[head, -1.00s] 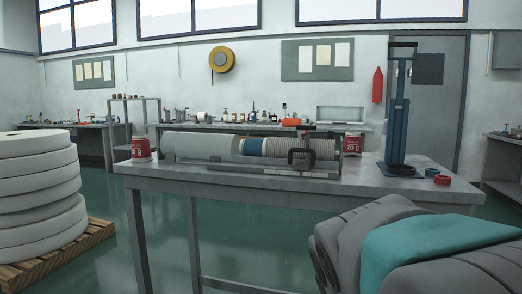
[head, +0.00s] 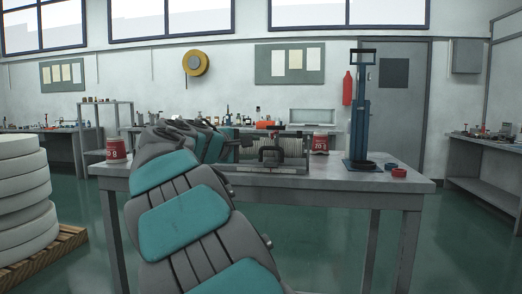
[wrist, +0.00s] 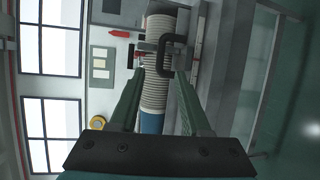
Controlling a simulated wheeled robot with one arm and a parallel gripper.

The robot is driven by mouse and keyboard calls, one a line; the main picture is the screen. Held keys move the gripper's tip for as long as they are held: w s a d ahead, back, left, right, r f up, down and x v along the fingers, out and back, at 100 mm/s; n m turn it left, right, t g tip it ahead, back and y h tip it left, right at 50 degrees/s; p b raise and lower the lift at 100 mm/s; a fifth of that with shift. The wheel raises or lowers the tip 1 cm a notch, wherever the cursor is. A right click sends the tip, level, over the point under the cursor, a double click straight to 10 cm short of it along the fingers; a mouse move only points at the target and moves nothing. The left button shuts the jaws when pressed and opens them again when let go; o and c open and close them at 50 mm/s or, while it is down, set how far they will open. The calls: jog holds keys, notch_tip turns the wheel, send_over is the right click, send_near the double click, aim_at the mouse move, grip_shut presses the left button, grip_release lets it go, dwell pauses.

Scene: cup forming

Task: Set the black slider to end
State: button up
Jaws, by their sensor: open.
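In the wrist view the slider (wrist: 172,38) lies just beyond the fingertips, with the ribbed stack (wrist: 155,92) and a blue section (wrist: 152,123) behind. My gripper (wrist: 160,73) is open and empty, its two green-grey fingers spread and pointing at the slider, apparently apart from it. In the head view my arm hides the gripper and the rig's left part.
The bench (head: 330,182) carries a red can (head: 116,150) at left and another red can (head: 320,143) at right. A blue upright press (head: 360,115) and red rings (head: 398,172) stand at its right end. White discs (head: 22,190) are stacked at left. Green floor lies open at right.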

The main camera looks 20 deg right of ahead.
aim_at(269, 148)
jog(key=x, duration=0.7)
jog(key=shift+d+f+p, duration=0.1)
jog(key=shift+d+p, duration=0.15)
jog(key=shift+p, duration=0.15)
grip_shut()
dwell(1.0)
